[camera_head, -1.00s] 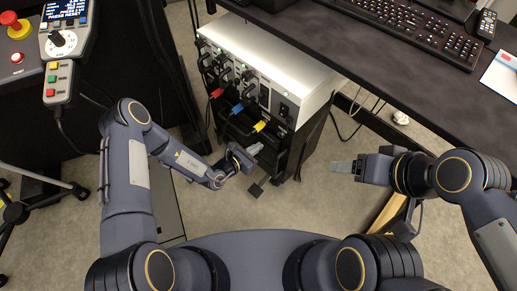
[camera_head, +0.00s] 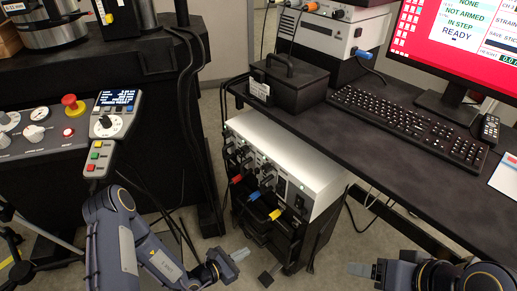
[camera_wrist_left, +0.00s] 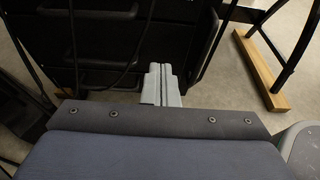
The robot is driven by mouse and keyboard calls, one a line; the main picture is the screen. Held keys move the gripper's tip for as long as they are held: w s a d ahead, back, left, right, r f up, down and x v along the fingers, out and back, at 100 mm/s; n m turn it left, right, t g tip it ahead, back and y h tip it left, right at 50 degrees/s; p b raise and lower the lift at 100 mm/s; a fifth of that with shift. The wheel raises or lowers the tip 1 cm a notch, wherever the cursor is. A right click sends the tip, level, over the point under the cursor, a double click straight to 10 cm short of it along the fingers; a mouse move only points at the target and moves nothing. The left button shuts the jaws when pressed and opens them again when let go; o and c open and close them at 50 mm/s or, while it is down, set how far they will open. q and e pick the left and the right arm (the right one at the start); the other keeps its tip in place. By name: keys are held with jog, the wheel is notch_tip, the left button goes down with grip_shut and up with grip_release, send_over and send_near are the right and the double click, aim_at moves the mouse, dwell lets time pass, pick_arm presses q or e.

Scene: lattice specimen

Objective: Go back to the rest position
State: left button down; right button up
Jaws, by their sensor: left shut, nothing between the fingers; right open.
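My left gripper (camera_head: 240,254) is low in the head view, in front of the cabinet under the white box with coloured plugs. In the left wrist view its two grey fingers (camera_wrist_left: 161,84) lie together with nothing between them. My right gripper (camera_head: 358,269) is at the bottom right of the head view, pointing left over the floor. It is apart from everything, and no object shows in it.
The white plug box (camera_head: 285,170) stands on a dark cabinet. The desk (camera_head: 385,145) with keyboard (camera_head: 410,125) is at right. A control pendant (camera_head: 112,115) and red emergency button (camera_head: 72,105) are at left. Cables hang beside the cabinet. Wooden feet (camera_wrist_left: 262,75) stand on the floor.

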pick_arm(q)
jog(key=s+a+r+m+g+h, duration=0.1)
jog(key=s+r+m+g+h, duration=0.15)
jog(key=r+m, duration=0.75)
jog(key=s+r+m+g+h, duration=0.15)
jog(key=r+m+g, duration=0.25)
jog(key=r, duration=1.3)
jog(key=s+a+r+m+t+y, duration=0.1)
jog(key=s+a+r+m+y, duration=0.4)
jog(key=s, duration=0.3)
jog(key=s+a+r+m+t+y, duration=0.2)
jog(key=s+a+r+m+y, duration=0.1)
jog(key=s+a+m+y, duration=0.4)
notch_tip(320, 180, up, 25)
jog(key=n+h+p, duration=0.1)
jog(key=p, duration=2.4)
jog(key=shift+s+a+g, duration=0.15)
jog(key=shift+s+g, duration=0.2)
jog(key=shift+s, duration=0.1)
jog(key=shift+r, duration=0.1)
